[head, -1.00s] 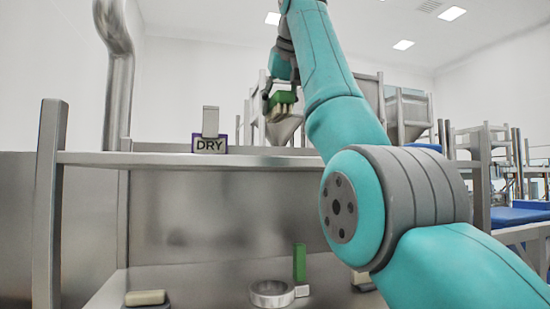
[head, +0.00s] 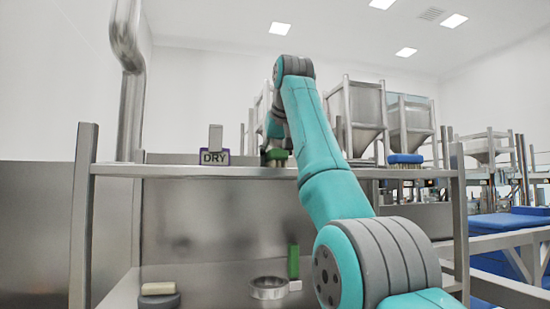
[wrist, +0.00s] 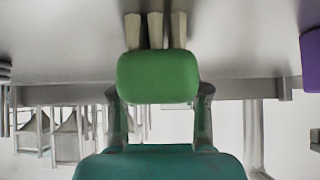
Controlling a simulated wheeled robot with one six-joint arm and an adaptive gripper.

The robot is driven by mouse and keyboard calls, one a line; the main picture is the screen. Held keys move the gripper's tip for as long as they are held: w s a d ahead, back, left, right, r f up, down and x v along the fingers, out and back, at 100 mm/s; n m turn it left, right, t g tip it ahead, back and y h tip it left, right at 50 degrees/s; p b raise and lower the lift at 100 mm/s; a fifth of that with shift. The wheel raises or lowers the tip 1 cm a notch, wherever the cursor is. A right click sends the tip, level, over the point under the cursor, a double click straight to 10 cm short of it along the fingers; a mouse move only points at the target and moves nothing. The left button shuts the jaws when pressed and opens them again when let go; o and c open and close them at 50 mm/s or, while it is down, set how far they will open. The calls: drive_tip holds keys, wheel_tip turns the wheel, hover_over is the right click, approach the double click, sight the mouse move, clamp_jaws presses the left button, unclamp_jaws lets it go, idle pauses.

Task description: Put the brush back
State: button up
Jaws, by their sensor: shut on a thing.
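The green brush (wrist: 158,75) with pale bristles is between the two fingers of my gripper (wrist: 158,98), which is shut on it in the wrist view. In the head view the brush (head: 275,154) is at the upper shelf (head: 200,171), bristles down, right of the purple-edged DRY sign (head: 215,157). The bristles are at shelf height; I cannot tell whether they touch it. My arm hides part of the gripper and brush in the head view.
A blue brush (head: 405,158) stands on the upper shelf at the right. Below are a metal bowl (head: 268,289), a green upright piece (head: 293,262) and a pale block (head: 158,289) on a dark base. The shelf between sign and green brush is clear.

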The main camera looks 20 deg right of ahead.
drive_tip(key=o, duration=1.3)
drive_tip(key=v, duration=1.2)
